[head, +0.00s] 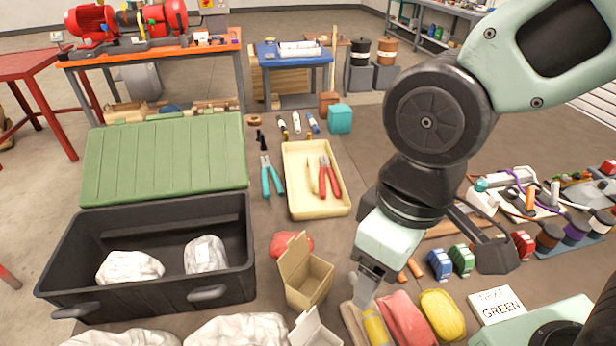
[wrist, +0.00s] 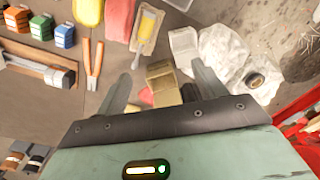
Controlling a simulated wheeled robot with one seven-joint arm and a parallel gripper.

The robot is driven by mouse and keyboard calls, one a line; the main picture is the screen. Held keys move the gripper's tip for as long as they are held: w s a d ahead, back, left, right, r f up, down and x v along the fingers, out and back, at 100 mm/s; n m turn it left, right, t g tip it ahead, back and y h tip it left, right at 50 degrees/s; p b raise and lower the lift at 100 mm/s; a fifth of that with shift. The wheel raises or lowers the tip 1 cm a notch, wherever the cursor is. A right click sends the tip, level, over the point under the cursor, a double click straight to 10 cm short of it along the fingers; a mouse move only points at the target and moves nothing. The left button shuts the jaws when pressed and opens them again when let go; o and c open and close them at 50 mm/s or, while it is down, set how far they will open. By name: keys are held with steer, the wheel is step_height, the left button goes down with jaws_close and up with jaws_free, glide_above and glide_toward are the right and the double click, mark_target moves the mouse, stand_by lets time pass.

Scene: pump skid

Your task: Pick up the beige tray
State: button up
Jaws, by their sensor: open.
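The beige tray (head: 298,172) lies flat on the table, right of the green-lidded black case. Red-handled pliers (head: 329,178) and a slim yellowish tool (head: 311,178) lie in it. My gripper (head: 363,292) is in front of and to the right of the tray, apart from it, above the near part of the table. In the wrist view my gripper (wrist: 162,78) has its two fingers spread wide with nothing held between them. I cannot make out the tray in the wrist view.
The black case (head: 150,265) holds white bags. An open cardboard box (head: 306,285) stands between my gripper and the case. Teal-handled pliers (head: 271,178) lie left of the tray; a teal box (head: 340,119) stands behind. Red (head: 405,318) and yellow (head: 442,314) bundles lie near my gripper.

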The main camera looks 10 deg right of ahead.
steer(key=shift+c, duration=0.3)
steer(key=c, duration=0.5)
steer(key=w+n, duration=0.2)
steer(key=w+a+n, duration=0.1)
steer(key=w+n, duration=0.1)
steer(key=w, duration=0.1)
steer(key=w+a+n+b, duration=0.1)
steer(key=w, duration=0.2)
steer(key=shift+f+n+t, duration=0.35)
steer(key=shift+n+t, duration=0.05)
steer(key=c, duration=0.5)
steer(key=n+t+y+b, duration=0.15)
steer(key=n+t, duration=0.25)
steer(key=n, duration=1.7)
glide_above(312, 167)
steer(key=s+d, duration=0.2)
steer(key=s, duration=0.5)
step_height(312, 167, down, 5)
steer(key=shift+n, duration=0.3)
steer(key=x, duration=1.1)
steer(key=shift+w+d+f+b, duration=0.25)
steer(key=shift+f+b, duration=0.05)
steer(key=shift+f, duration=0.1)
steer(key=shift+d+p+x, duration=0.2)
steer(key=shift+p+x, duration=0.35)
steer(key=shift+x, duration=2.2)
